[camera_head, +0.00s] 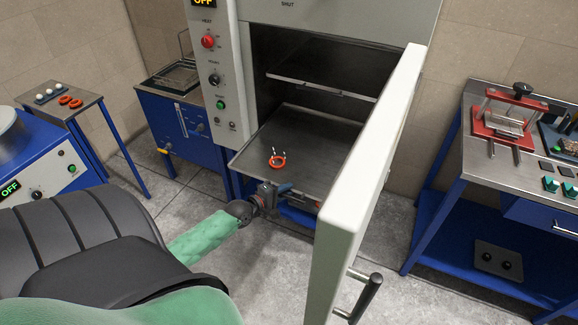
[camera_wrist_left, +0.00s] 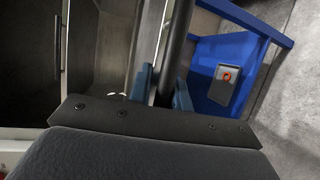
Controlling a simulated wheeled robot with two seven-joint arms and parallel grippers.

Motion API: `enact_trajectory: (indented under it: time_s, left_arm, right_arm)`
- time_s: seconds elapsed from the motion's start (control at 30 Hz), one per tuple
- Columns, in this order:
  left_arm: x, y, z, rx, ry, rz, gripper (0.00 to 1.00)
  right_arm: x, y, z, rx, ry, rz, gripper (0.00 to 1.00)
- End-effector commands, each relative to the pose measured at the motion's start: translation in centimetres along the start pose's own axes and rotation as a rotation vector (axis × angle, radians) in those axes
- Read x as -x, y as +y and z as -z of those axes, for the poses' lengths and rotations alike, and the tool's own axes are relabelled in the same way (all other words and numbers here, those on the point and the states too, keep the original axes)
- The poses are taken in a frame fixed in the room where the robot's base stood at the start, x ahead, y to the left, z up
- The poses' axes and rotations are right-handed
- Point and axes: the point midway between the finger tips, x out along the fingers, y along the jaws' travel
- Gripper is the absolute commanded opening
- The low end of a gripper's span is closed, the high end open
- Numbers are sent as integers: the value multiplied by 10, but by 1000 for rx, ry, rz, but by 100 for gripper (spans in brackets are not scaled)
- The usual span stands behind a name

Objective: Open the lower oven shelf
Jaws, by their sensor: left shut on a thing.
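The lower oven shelf (camera_head: 305,150) is a flat metal tray that sticks out of the open oven at the front. An orange-red ring (camera_head: 278,162) with small upright pins lies on it. My left gripper (camera_head: 284,188) is at the shelf's front edge. In the left wrist view, my left gripper's blue fingers (camera_wrist_left: 164,92) are shut around a dark bar (camera_wrist_left: 177,45) at that edge. The upper shelf (camera_head: 325,82) sits inside the oven. My right gripper is not in view.
The thick white oven door (camera_head: 375,150) stands open on the right, with a dark handle (camera_head: 367,296). A workbench (camera_head: 480,150) with a red press stands beyond it. A blue tank unit (camera_head: 183,115) stands left of the oven. The grey floor (camera_head: 270,245) in front is partly free.

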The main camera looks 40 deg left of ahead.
Motion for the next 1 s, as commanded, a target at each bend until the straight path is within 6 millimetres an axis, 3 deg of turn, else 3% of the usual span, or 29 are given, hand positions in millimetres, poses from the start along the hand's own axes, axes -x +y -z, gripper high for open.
enact_trajectory:
  time_s: [0.03,0.47,0.5,0.57,1.0]
  left_arm:
    - [3,-10,-3,5,-2,16,0]
    - [5,-12,-4,5,-3,17,0]
    - [5,-12,-4,5,-2,18,27]
    - [5,-12,-3,4,-2,16,36]
    - [5,-5,-2,1,-1,5,36]
  right_arm:
    - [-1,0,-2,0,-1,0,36]
    - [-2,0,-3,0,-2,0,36]
    - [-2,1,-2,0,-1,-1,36]
    - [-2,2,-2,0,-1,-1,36]
    - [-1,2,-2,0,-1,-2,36]
